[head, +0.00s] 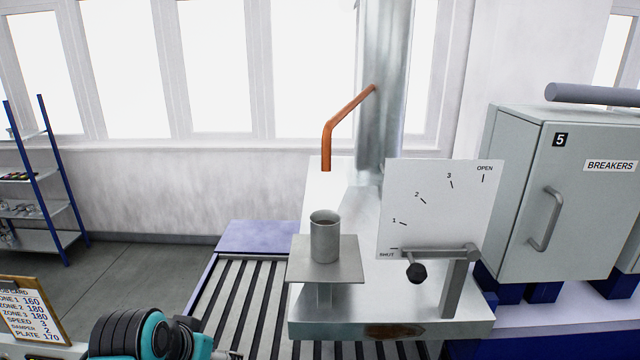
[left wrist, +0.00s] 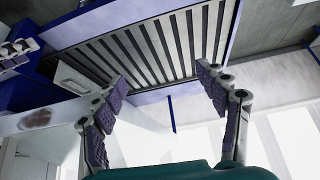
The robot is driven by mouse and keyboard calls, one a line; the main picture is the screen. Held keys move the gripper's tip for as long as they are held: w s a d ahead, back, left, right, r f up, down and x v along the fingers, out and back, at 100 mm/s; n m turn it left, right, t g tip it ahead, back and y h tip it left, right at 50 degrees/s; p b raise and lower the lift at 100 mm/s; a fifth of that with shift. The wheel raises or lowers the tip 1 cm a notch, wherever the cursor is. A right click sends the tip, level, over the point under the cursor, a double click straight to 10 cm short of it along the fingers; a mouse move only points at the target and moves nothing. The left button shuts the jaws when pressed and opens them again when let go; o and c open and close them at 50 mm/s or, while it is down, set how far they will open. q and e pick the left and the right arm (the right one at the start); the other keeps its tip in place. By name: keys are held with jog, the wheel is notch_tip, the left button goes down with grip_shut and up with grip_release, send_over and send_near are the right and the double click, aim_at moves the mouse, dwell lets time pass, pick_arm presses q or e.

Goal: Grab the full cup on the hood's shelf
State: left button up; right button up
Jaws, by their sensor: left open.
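A grey metal cup (head: 325,240) stands upright on the small square shelf (head: 345,262) at the front of the hood (head: 345,318). Dark contents show just below its rim. The copper nozzle (head: 326,150) ends above the cup, apart from it. My left arm enters at the bottom of the head view, with its gripper mostly cut off, lower and left of the shelf. In the left wrist view my left gripper (left wrist: 160,80) is open, with nothing between its fingers. I cannot make out the cup there. My right gripper is not in view.
A white dial plate (head: 440,205) with a lever and dark knob (head: 416,273) stands right of the shelf. A slatted roller conveyor (head: 245,300) runs at the left. A breaker cabinet (head: 520,200) is at the right. A clipboard card (head: 25,310) is at lower left.

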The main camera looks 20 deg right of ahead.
aim_at(325, 233)
pick_arm(q)
jog(key=w+d+r+m+p, duration=0.25)
jog(key=d+r+p, duration=0.4)
jog(key=r, duration=0.75)
jog(key=w+d+r+m+g+h+p, duration=0.1)
jog(key=w+d+r+m, duration=0.1)
jog(key=d+r, duration=0.4)
jog(key=w+d+r+m+g+h+p, duration=0.1)
jog(key=w+d+r+p, duration=0.15)
jog(key=d, duration=0.55)
jog(key=x, duration=0.4)
jog(key=shift+s+d+f+p, duration=0.3)
jog(key=shift+d+p, duration=0.1)
jog(key=shift+d, duration=0.15)
jog(key=shift+w+d+f, duration=0.2)
jog(key=shift+d+f, duration=0.05)
jog(key=shift+f, duration=0.25)
jog(key=shift+a, duration=0.1)
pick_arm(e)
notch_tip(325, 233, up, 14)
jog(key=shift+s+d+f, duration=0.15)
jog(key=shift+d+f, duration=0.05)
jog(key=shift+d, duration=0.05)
pick_arm(q)
jog(key=c, duration=1.4)
